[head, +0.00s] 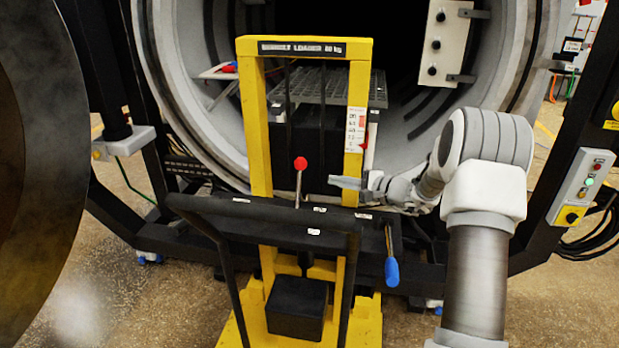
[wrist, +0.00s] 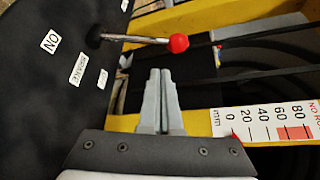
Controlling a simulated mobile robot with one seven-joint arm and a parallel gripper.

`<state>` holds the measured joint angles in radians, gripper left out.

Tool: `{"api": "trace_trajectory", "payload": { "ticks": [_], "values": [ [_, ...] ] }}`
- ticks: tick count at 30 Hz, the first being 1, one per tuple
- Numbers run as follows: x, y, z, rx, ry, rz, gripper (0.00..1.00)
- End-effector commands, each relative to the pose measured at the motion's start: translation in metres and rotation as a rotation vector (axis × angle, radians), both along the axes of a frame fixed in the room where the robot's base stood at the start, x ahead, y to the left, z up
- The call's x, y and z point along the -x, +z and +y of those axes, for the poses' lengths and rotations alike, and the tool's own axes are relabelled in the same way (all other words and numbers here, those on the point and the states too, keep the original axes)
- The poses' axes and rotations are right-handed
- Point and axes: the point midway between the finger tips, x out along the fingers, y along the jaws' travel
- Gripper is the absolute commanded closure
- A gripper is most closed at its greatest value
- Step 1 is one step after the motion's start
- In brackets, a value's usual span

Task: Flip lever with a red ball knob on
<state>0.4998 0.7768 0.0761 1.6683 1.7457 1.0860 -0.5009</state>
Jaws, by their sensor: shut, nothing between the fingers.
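The lever is a thin metal rod with a red ball knob (head: 300,163). In the head view it stands nearly upright from the black crossbar of the yellow loader. In the wrist view the red knob (wrist: 179,43) lies just beyond my fingertips, and its rod runs left to the black panel. My gripper (head: 332,182) is shut and empty, to the right of the lever, with its fingers pointing left. In the wrist view my gripper's fingertips (wrist: 160,72) are together and apart from the knob. A white "ON" label (wrist: 51,42) is on the black panel.
The yellow loader frame (head: 358,95) stands before the open round furnace chamber (head: 185,85). A black push handle (head: 260,209) crosses in front. A blue-gripped handle (head: 391,270) hangs at right. A scale label (wrist: 265,122) is on the yellow post beside my gripper.

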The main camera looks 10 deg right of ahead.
Motion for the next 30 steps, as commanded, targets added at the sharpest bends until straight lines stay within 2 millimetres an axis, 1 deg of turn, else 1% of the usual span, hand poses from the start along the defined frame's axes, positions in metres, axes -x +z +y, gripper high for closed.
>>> {"api": "trace_trajectory", "payload": {
  "ticks": [7, 11, 21, 24, 30],
  "values": [
    [0.000, 0.000, 0.001, 0.001, 0.001, 0.000, 1.00],
    [-0.007, -0.003, 0.008, 0.001, 0.005, 0.001, 1.00],
    [-0.053, -0.016, 0.045, 0.002, 0.006, 0.001, 1.00],
    [-0.063, -0.019, 0.054, 0.002, 0.005, 0.000, 1.00],
    [-0.074, -0.021, 0.062, 0.002, 0.003, 0.001, 1.00]
  ]
}}
